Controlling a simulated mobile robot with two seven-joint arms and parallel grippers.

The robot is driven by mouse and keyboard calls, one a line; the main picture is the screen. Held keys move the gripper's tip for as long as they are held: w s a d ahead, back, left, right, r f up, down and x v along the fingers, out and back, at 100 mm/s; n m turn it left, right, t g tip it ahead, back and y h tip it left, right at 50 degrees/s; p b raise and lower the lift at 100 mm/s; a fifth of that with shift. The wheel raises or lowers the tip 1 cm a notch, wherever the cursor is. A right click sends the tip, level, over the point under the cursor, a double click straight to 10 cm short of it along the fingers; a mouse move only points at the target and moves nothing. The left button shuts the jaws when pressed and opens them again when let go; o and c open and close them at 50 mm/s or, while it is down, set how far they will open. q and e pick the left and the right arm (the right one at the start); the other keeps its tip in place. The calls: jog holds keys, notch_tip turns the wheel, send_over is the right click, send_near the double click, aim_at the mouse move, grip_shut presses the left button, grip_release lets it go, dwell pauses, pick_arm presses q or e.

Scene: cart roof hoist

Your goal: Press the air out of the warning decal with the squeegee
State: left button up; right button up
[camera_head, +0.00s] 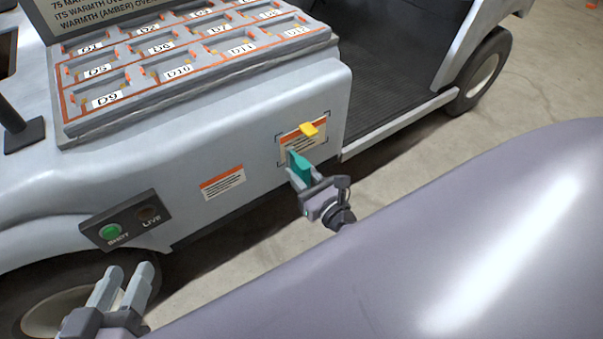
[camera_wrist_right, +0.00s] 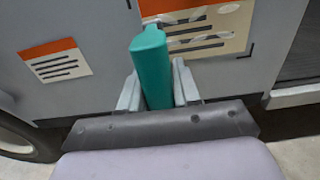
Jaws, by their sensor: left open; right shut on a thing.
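The warning decal (camera_head: 290,150), with an orange header and black text lines, is on the cart's grey side panel inside dark corner marks. In the right wrist view the decal (camera_wrist_right: 240,42) shows several pale oval patches, which look like bubbles. My right gripper (camera_head: 299,178) is shut on the teal squeegee (camera_head: 299,163). In the right wrist view the squeegee (camera_wrist_right: 153,70) stands between the fingers, its tip overlapping the decal's lower left part; I cannot tell whether it touches. My left gripper (camera_head: 128,272) is open and empty at the lower left, away from the decal.
A yellow tab (camera_head: 309,129) overlaps the decal's upper part. A second orange-headed decal (camera_head: 222,182) is to the left. A switch box (camera_head: 126,220) with a green button is further left. A tray of labelled slots (camera_head: 190,65) sits on top. Open floor (camera_head: 400,165) lies right.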

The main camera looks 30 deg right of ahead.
jog(key=shift+w+b, duration=0.35)
jog(key=shift+w, duration=0.35)
dwell(0.4)
jog(key=shift+d+b, duration=0.8)
jog(key=shift+d, duration=0.9)
jog(key=shift+w+d+f+b, duration=0.1)
jog(key=shift+d+f+b, duration=0.05)
jog(key=shift+d+b, duration=0.3)
jog(key=shift+w+d+f+b, duration=0.1)
jog(key=shift+d+b, duration=0.1)
jog(key=shift+d, duration=0.3)
jog(key=shift+w+d+f, duration=0.1)
jog(key=shift+d, duration=0.7)
jog(key=shift+w+d, duration=0.2)
jog(key=shift+d, duration=0.75)
jog(key=shift+w+d, duration=0.15)
jog(key=shift+d, duration=0.75)
jog(key=shift+r, duration=0.2)
jog(key=shift+a, duration=0.15)
